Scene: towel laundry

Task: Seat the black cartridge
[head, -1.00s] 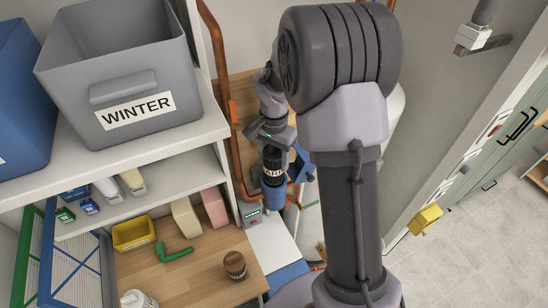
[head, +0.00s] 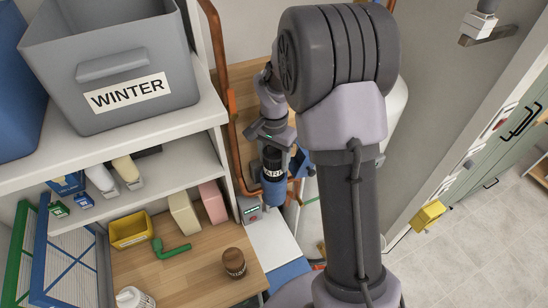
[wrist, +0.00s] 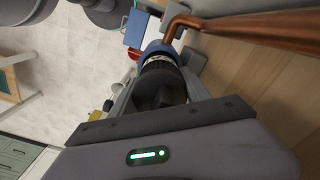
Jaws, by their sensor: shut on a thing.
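The black cartridge (head: 272,160) has a white-lettered band and stands upright beside the copper pipe in the head view. My gripper (head: 271,141) is shut on its upper end. Below it is a blue cylindrical housing (head: 275,193), and the cartridge is in line with its top. I cannot tell how deep the cartridge sits in it. In the wrist view, the cartridge (wrist: 160,84) is between the jaws of my gripper (wrist: 158,97). Its far end meets the blue rim of the housing (wrist: 155,48).
A copper pipe (head: 234,130) runs close left of the housing, and a small grey box with a display (head: 250,210) is by its foot. The shelf with the grey WINTER bin (head: 110,65) is to the left. A brown jar (head: 234,262) stands on the wooden counter (head: 200,270).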

